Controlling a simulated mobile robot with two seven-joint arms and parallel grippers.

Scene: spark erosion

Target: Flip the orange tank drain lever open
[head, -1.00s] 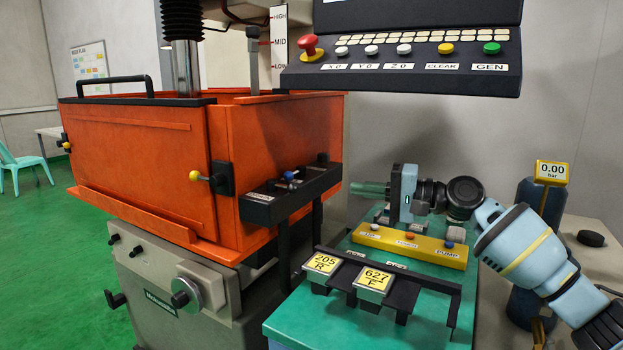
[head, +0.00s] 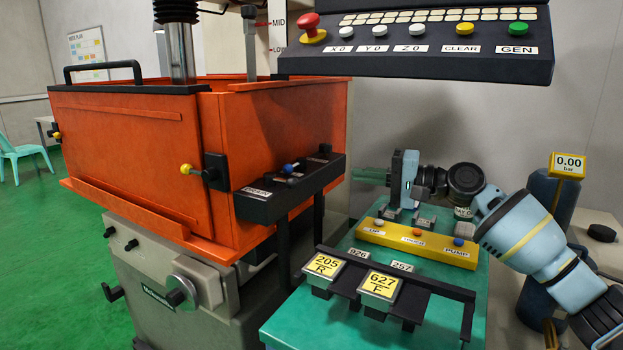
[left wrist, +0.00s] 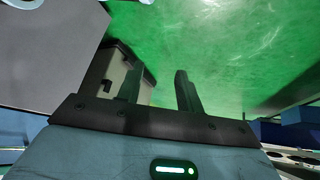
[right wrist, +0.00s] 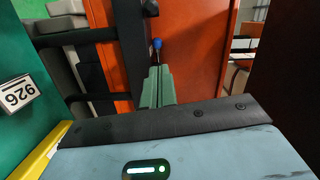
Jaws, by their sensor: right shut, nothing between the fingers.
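The orange tank (head: 290,120) stands at left centre in the head view. A black bracket (head: 300,193) on its side carries a DRAIN label (head: 258,192) and a small lever with a blue knob (head: 289,168). The blue knob (right wrist: 157,44) also shows in the right wrist view, just beyond my right fingertips. My right gripper (head: 362,176) is shut and empty, its green fingers pointing left towards the bracket, apart from it in the head view. In the right wrist view the closed fingers (right wrist: 157,72) line up with the knob. My left gripper (left wrist: 158,80) is open and empty over green floor.
A green bench (head: 300,320) with a yellow button bar (head: 417,242) and a black rack holding tagged blocks (head: 380,285) lies below my right arm. A black control panel (head: 430,50) hangs above. A yellow-knobbed latch (head: 200,172) sticks out from the tank's front.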

